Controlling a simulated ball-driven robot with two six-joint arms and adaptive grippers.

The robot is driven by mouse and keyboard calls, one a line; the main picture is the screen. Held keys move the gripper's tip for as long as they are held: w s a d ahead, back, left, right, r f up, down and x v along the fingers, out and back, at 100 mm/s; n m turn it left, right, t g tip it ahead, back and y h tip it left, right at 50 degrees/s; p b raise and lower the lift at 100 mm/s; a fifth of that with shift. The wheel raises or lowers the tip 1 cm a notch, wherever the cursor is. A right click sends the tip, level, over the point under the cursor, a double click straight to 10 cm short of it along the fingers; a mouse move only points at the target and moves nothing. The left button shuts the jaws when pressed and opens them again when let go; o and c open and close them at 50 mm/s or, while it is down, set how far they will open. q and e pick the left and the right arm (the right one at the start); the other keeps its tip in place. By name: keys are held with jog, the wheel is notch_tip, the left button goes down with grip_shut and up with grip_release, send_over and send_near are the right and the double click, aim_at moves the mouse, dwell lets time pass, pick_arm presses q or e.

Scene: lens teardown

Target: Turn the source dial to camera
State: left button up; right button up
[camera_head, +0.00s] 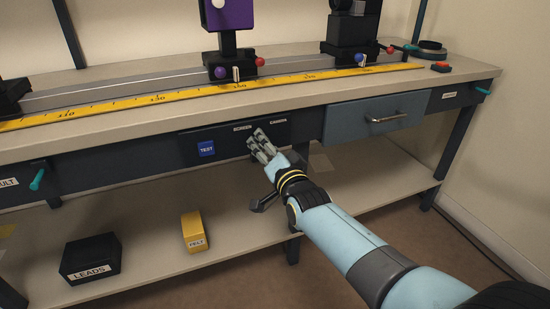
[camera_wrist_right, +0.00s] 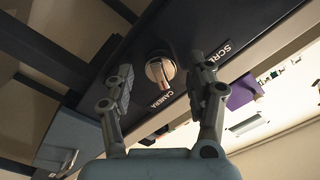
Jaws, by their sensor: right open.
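The source dial (camera_wrist_right: 160,71) is a pale round knob with a raised grip bar, on the dark front panel (camera_wrist_right: 145,42) under the bench top. In the right wrist view a "CAMERA" label (camera_wrist_right: 161,100) is below it and a label starting "SCRE" (camera_wrist_right: 222,52) is to its right. My right gripper (camera_wrist_right: 164,82) is open, its fingers on either side of the dial and apart from it in the picture. I cannot tell how near the fingertips are. In the head view the right gripper (camera_head: 256,140) is at the panel and hides the dial. My left gripper is not in view.
A blue "TEST" button (camera_head: 206,149) is left of the gripper on the panel. A drawer (camera_head: 375,119) with a metal handle is to the right. The bench top carries a rail with a yellow scale (camera_head: 190,93). A "LEADS" box (camera_head: 91,258) and yellow "FELT" box (camera_head: 194,231) sit on the lower shelf.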

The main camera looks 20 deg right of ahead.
jog(key=s, duration=1.1)
jog(key=shift+s+d, duration=0.15)
jog(key=shift+d, duration=0.05)
jog(key=s+d+f+n+g+p, duration=0.1)
jog(key=s+d+f+g+p, duration=0.2)
jog(key=s+f, duration=0.85)
jog(key=s+d+f+n+g+p, duration=0.1)
jog(key=s+d+f+n+g, duration=0.3)
jog(key=s+f, duration=0.8)
jog(key=s+d+f+n+g, duration=0.1)
jog(key=s+f+g, duration=0.2)
jog(key=s, duration=0.7)
jog(key=s+d+f+n+g+h, duration=0.1)
jog(key=s+f+g, duration=0.3)
jog(key=s, duration=0.6)
jog(key=s+d+f+n+g+p, duration=0.1)
jog(key=s+d+f+n+g, duration=0.1)
jog(key=s, duration=0.8)
notch_tip(320, 180, down, 3)
jog(key=shift+s+d+r+g+h, duration=0.15)
jog(key=shift+s+g+h, duration=0.2)
jog(key=shift+g, duration=0.45)
